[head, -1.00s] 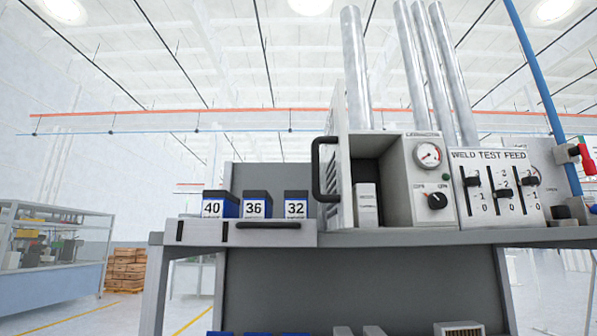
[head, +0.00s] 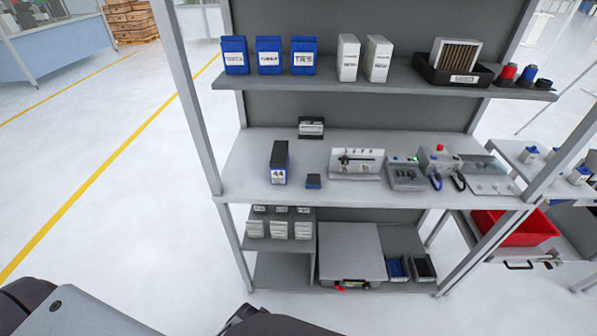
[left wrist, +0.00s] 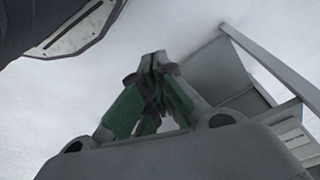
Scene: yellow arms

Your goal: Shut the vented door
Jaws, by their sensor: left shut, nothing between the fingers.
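At the lower left of the head view, dark and grey parts of my arms show, with no fingers visible. My right gripper is out of view.
A grey rack (head: 430,90) fills the middle, its shelves holding blue boxes (head: 268,55), white boxes, a black tray (head: 425,71) and test devices. A grey case (head: 350,250) sits low. A red bin (head: 515,228) is at right. Floor left is open.

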